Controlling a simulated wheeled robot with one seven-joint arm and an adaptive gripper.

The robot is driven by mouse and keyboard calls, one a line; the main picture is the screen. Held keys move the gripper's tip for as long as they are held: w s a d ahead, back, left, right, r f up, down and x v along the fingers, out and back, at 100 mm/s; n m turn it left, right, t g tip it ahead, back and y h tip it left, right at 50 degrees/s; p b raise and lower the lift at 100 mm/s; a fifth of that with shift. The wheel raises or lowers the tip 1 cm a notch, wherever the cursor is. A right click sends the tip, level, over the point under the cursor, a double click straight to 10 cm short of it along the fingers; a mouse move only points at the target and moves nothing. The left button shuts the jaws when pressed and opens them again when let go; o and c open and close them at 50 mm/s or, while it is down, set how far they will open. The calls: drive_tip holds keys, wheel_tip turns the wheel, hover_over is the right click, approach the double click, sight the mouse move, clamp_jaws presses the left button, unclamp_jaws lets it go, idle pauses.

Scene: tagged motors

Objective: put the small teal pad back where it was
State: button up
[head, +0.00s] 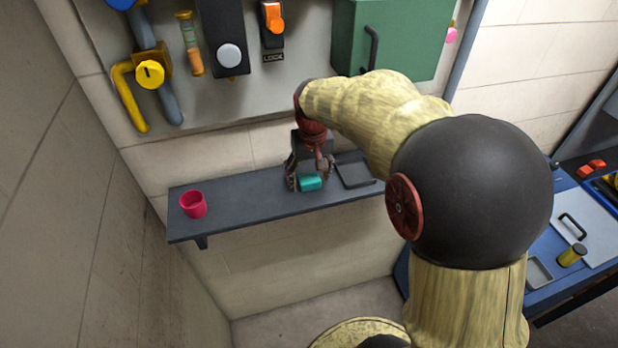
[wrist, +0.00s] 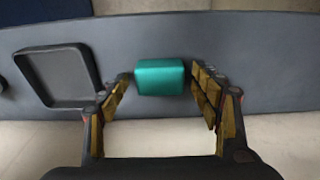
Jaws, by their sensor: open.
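The small teal pad (head: 311,183) lies on the dark wall shelf (head: 245,202), right below my gripper. In the wrist view the teal pad (wrist: 159,77) sits between the open fingers of my gripper (wrist: 166,92), toward their tips. A gap shows on the pad's right side; the left finger's tip is very close to its left edge, and I cannot tell whether it touches. In the head view my gripper (head: 309,178) points down at the shelf and partly hides the pad.
A shallow dark tray (head: 354,184) is on the shelf beside my gripper; it also shows in the wrist view (wrist: 93,76) and looks empty. A pink cup (head: 193,205) stands at the shelf's left end. A wall panel with a green box (head: 405,35) hangs above.

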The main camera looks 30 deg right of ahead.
sight(311, 191)
wheel_tip(311, 191, up, 11)
drive_tip(key=s, duration=0.2)
drive_tip(key=s+a+n+t, duration=0.3)
drive_tip(key=s+a, duration=1.1)
drive_tip(key=s, duration=0.3)
drive_tip(key=shift+s+a+t, duration=0.15)
drive_tip(key=shift+s+t, duration=0.25)
wheel_tip(311, 191, down, 14)
drive_tip(key=b, duration=1.3)
drive_tip(key=shift+b, duration=0.3)
